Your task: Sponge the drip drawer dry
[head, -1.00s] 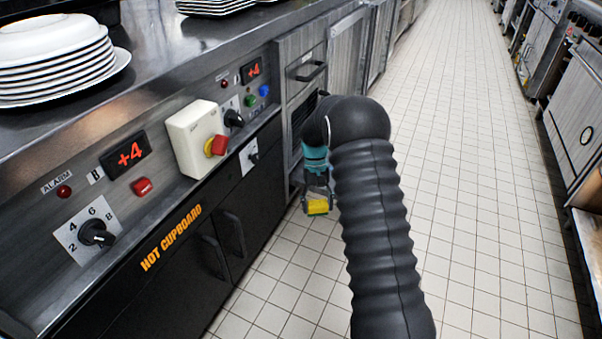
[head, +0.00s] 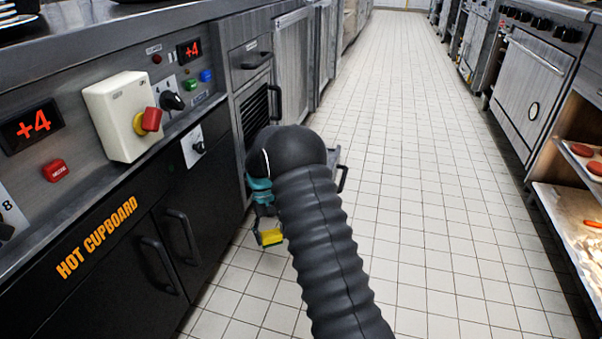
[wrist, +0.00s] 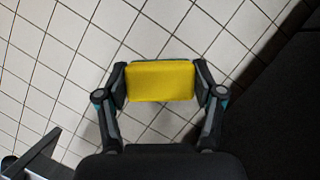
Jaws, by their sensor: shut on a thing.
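My gripper (head: 268,235) is shut on a yellow sponge (wrist: 160,82), low over the tiled floor beside the counter. The sponge spans between both fingertips (wrist: 160,84) in the wrist view and also shows in the head view (head: 271,237). A pulled-out drawer with a black handle (head: 343,179), apparently the drip drawer, juts from the counter just behind my arm. My arm hides most of it, so its inside cannot be seen. A grey edge with a dark bar (wrist: 30,158), perhaps the same drawer, shows at lower left in the wrist view.
The black hot cupboard (head: 110,250) with door handles runs along the left. Above it are knobs and a cream switch box (head: 120,115). The tiled aisle (head: 420,190) is clear. Ovens (head: 530,85) and a shelf rack with food (head: 575,215) line the right.

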